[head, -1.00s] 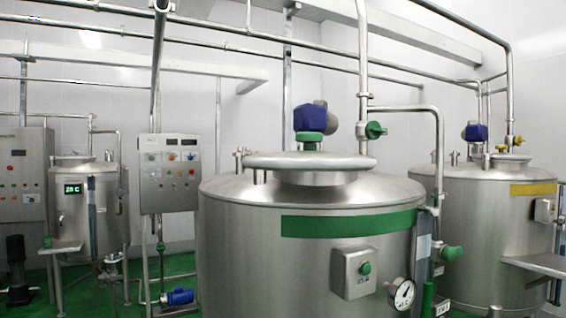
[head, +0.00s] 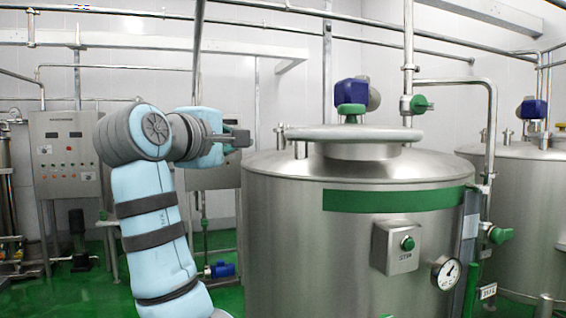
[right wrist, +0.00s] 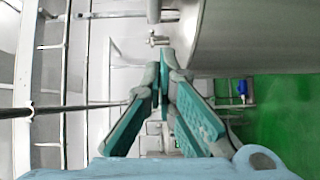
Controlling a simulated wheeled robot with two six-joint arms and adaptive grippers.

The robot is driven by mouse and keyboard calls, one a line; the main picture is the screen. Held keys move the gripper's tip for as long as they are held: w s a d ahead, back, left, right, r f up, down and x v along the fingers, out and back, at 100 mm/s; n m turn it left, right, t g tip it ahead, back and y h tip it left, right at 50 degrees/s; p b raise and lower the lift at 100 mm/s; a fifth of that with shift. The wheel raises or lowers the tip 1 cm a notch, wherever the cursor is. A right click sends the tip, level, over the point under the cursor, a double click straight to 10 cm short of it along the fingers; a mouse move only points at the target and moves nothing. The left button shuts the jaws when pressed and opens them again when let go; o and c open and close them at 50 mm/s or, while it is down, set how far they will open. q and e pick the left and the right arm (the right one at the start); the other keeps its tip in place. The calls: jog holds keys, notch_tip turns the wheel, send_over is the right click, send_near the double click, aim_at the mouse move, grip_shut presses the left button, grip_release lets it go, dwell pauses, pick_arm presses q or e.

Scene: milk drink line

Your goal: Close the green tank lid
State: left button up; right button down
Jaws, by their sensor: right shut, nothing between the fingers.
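The green tank (head: 330,250) is a steel tank with a green band (head: 395,199), right of centre in the head view. Its round steel lid (head: 355,133) lies level over the neck on top; I see no raised edge. My right gripper (head: 238,139) is just left of the tank, about at the height of its top rim and apart from the lid. In the right wrist view my right gripper (right wrist: 163,70) has its teal fingers shut and empty, beside the tank wall (right wrist: 265,35). My left gripper is not in view.
A green valve (head: 418,104) and pipes stand behind the lid. Control cabinets (head: 65,150) and a blue pump (head: 222,269) are at the left. A second tank (head: 530,220) stands right.

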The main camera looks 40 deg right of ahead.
jog(key=s+r, duration=0.2)
jog(key=p, duration=0.4)
send_near(292, 133)
jog(key=w+x, duration=0.1)
jog(key=x, duration=0.3)
jog(key=shift+d, duration=0.35)
jog(key=shift+s+a+b, duration=0.1)
jog(key=shift+b, duration=0.2)
jog(key=shift+s, duration=0.1)
